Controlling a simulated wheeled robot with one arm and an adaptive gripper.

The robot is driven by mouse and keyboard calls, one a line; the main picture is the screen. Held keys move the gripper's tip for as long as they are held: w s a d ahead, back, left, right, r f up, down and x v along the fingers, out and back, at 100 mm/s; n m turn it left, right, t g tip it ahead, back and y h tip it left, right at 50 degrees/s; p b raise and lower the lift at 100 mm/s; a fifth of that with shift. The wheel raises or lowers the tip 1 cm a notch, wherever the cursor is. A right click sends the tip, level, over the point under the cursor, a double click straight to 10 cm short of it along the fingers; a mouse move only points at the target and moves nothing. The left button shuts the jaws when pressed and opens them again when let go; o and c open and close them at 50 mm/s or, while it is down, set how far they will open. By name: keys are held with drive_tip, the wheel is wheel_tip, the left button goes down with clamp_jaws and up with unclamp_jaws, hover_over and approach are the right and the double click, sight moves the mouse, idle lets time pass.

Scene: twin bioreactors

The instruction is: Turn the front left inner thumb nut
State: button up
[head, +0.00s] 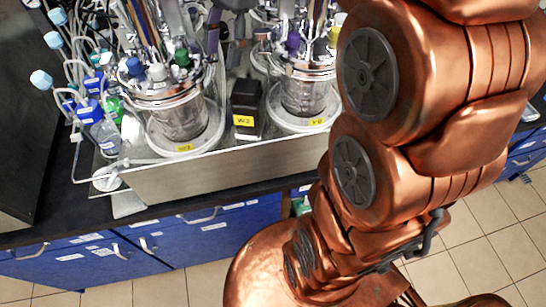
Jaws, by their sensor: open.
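The left bioreactor vessel (182,122) is a glass jar with a metal head plate, ports with blue, white and green caps, and a yellow label on its base. The right vessel (303,97) is similar, with purple and yellow caps. The front left inner thumb nut is too small to pick out among the head plate fittings. Dark grey fingers that look like my gripper (227,42) hang at the top, between the two vessels and behind the left head plate's right side. They stand apart with nothing visible between them. The wrist is out of view.
Both vessels stand in a metal tray (200,180) on a black bench with blue drawers (215,235). A black box (246,105) stands between them. Tubes and capped bottles (105,135) crowd the left side. My copper arm covers the right side.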

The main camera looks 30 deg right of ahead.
drive_tip(key=s+f+n+g+h+b, duration=0.1)
drive_tip(key=s+f+n+h+b, duration=0.2)
drive_tip(key=s+f+n+b, duration=0.4)
drive_tip(key=shift+s+a+f+n, duration=0.15)
drive_tip(key=shift+s+f+n, duration=1.05)
drive_tip(key=shift+s+f, duration=1.85)
drive_tip(key=shift+s+a+f+n, duration=0.1)
drive_tip(key=shift+s+f+n, duration=1.4)
drive_tip(key=shift+f, duration=2.7)
drive_tip(key=shift+s+m, duration=0.3)
drive_tip(key=shift+s, duration=0.05)
